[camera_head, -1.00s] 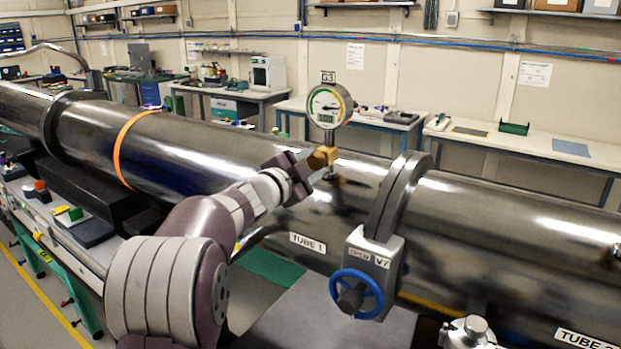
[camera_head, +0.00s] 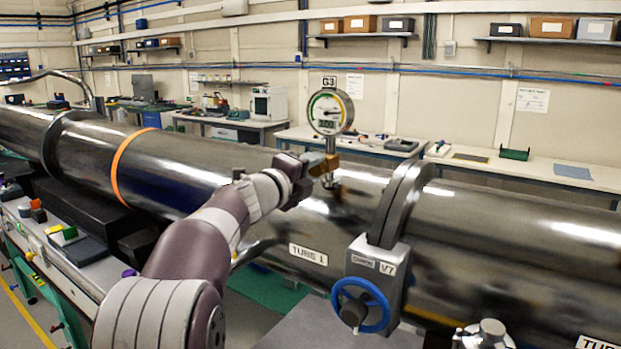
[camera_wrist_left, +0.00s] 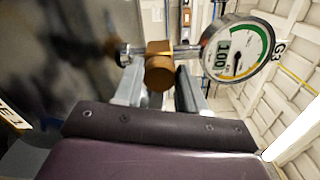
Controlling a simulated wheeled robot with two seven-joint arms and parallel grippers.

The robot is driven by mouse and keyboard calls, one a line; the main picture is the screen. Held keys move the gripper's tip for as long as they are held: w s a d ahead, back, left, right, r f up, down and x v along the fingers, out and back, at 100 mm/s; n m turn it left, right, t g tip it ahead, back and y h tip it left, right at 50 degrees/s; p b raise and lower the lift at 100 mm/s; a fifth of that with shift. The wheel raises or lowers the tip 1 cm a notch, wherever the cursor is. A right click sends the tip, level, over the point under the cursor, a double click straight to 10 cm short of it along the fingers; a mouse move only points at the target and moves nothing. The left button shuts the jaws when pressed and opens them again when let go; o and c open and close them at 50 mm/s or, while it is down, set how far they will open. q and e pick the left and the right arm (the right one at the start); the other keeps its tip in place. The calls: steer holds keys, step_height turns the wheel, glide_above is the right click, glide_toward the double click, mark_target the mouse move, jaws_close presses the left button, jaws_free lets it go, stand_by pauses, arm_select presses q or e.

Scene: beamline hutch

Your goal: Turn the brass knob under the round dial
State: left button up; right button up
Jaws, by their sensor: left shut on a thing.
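The round dial (camera_head: 329,112), labelled G3, stands on a stem above the steel tube marked TUBE 1 (camera_head: 230,185). Its face has a green, yellow and red arc and a digital readout. In the left wrist view the dial (camera_wrist_left: 238,52) is at the upper right, and its readout looks like 100. The brass knob (camera_wrist_left: 159,74) sits on a brass block on the dial's stem. My left gripper (camera_wrist_left: 160,90) has one finger on each side of the knob and is shut on it. In the head view the gripper (camera_head: 318,166) partly hides the brass part. My right gripper is not in view.
A valve V7 with a blue handwheel (camera_head: 360,305) stands right of the gripper, below a thick flange (camera_head: 400,205). An orange band (camera_head: 122,165) rings the tube at left. Benches (camera_head: 480,168) line the back wall behind the tube.

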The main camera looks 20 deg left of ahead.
arm_select(q)
steer(key=shift+f+m, duration=0.35)
steer(key=shift+m, duration=0.25)
steer(key=shift+b, duration=0.35)
steer(key=o, duration=0.8)
steer(key=shift+d, duration=0.1)
steer(key=shift+c, duration=0.2)
steer(key=shift+o, duration=1.4)
steer(key=shift+s+r, duration=0.1)
steer(key=shift+r, duration=0.15)
steer(key=shift+s, duration=0.1)
steer(key=shift+s, duration=0.3)
steer(key=s+a+b, duration=0.1)
steer(key=s+b, duration=0.2)
steer(key=s, duration=0.8)
steer(key=shift+s+a, duration=0.4)
